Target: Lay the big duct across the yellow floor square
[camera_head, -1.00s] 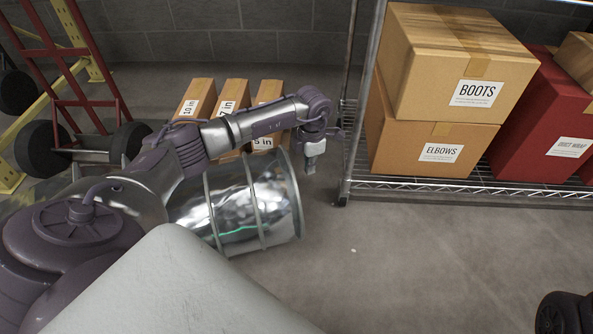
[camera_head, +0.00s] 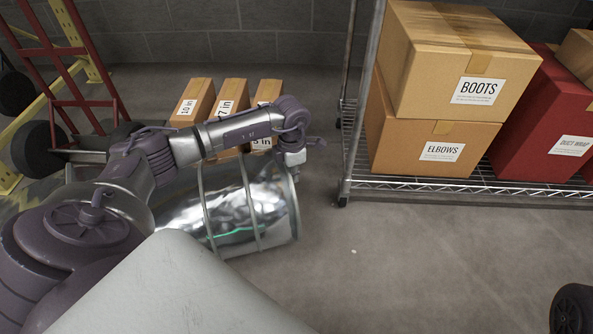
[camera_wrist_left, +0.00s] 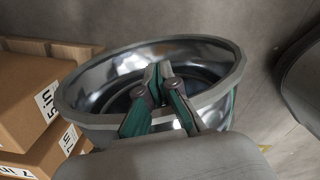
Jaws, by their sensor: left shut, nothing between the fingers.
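The big duct (camera_head: 228,212) is a shiny metal cylinder with raised bands, lying on the floor beneath my left arm. Its round open end faces the wrist camera, with the grey rim (camera_wrist_left: 210,55) showing in the left wrist view. My left gripper (camera_head: 291,172) is at the duct's right end in the head view, partly hidden against it. In the left wrist view its fingers (camera_wrist_left: 160,72) are closed together with nothing between them, in front of the duct's opening; whether they touch the rim I cannot tell.
Several small cardboard boxes (camera_head: 194,101) stand behind the duct. A wire shelf (camera_head: 440,192) with the BOOTS box (camera_head: 430,75), the ELBOWS box (camera_head: 395,145) and a red box (camera_head: 530,130) stands right. A red hand truck (camera_head: 88,62) is left. Floor (camera_head: 400,265) right of the duct is clear.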

